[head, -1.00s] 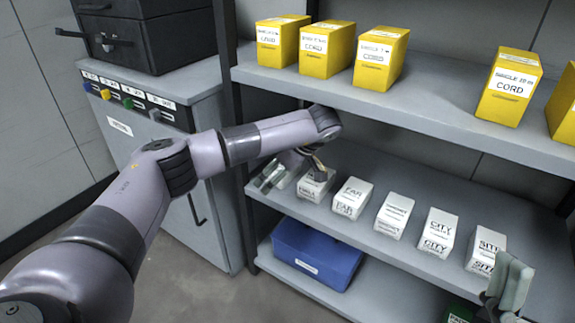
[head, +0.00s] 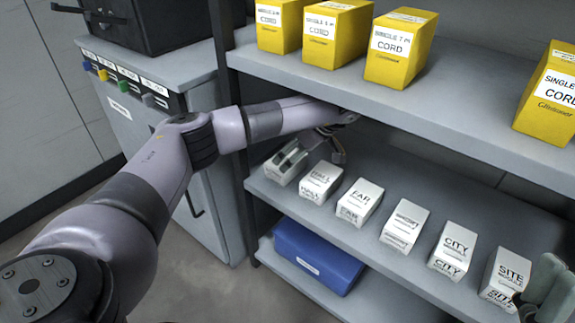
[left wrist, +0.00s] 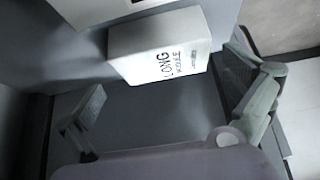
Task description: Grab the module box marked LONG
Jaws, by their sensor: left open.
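The white LONG module box (left wrist: 160,48) shows its label in the left wrist view, near the top between the two finger pads. My left gripper (left wrist: 168,100) is open, with one pad on each side and a gap to the box. In the head view this gripper (head: 290,158) is at the left end of the middle shelf, partly covering the leftmost white box (head: 278,176), whose label I cannot read there. Part of my right gripper (head: 545,288) shows at the lower right edge; its opening is unclear.
White boxes stand in a row on the middle shelf (head: 385,255): HALL (head: 320,183), FAR (head: 359,202), CITY (head: 454,248), SITE (head: 506,275) and another. Yellow cord boxes (head: 400,48) stand on the shelf above my left forearm. A blue bin (head: 315,258) is below.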

